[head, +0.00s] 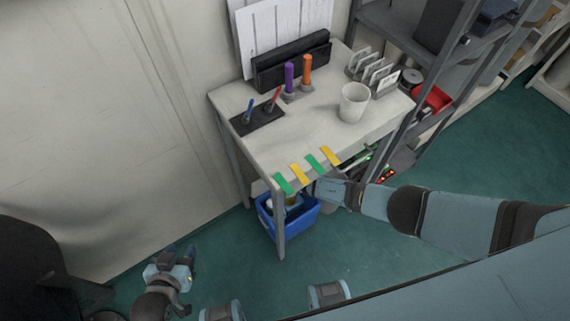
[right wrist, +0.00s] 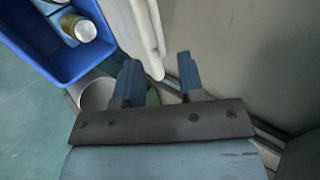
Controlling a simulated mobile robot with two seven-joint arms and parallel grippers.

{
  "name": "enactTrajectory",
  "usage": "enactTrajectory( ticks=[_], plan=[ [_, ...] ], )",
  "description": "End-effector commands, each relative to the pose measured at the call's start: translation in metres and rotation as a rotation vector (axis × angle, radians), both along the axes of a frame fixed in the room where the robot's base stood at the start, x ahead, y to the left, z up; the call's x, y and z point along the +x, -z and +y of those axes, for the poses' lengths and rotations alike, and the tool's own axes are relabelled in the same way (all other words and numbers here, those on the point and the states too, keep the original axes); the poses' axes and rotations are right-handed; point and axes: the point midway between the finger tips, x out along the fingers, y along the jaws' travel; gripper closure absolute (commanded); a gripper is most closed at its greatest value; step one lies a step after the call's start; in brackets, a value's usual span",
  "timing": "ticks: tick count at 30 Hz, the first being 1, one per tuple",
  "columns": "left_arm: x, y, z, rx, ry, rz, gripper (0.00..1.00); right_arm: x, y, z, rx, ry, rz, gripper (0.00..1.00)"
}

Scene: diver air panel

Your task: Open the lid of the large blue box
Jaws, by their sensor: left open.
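A blue box (head: 300,222) stands on the floor under the front left corner of the white table. Its top looks open, with objects inside, and I see no lid on it. In the right wrist view, the blue box (right wrist: 62,62) is at upper left with a metal can (right wrist: 80,28) in it. My right gripper (right wrist: 160,82) is open beside the box, its fingers apart and apparently empty; in the head view its fingers are hidden under the table. My left gripper (head: 175,255) is open and empty, low at left, well apart from the box.
The white table (head: 320,130) carries a white cup (head: 353,102), a purple marker (head: 290,78), an orange marker (head: 307,70) and a black holder. A white table leg (right wrist: 146,30) is close to my right fingers. Grey shelving (head: 420,105) stands at right.

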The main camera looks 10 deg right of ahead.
Motion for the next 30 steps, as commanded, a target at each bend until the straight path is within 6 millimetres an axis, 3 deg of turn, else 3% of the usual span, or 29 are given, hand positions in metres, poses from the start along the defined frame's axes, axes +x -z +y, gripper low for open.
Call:
enactTrajectory(
  ticks=[1,3,12,30],
  plan=[
    [-0.001,-0.016,0.001,0.005,0.003,-0.008,0.57,-0.008,-0.014,-0.003,-0.001,0.000,0.002,0.64],
    [-0.002,-0.025,0.002,0.014,0.008,-0.017,0.57,-0.016,-0.022,-0.006,-0.001,0.001,0.001,0.64],
    [-0.008,-0.053,0.007,0.037,0.024,-0.017,0.57,-0.046,-0.047,-0.017,0.000,0.001,0.000,0.64],
    [-0.006,-0.064,0.004,0.030,0.023,-0.023,0.57,-0.055,-0.050,-0.020,0.000,0.001,-0.001,0.64]
  ],
)
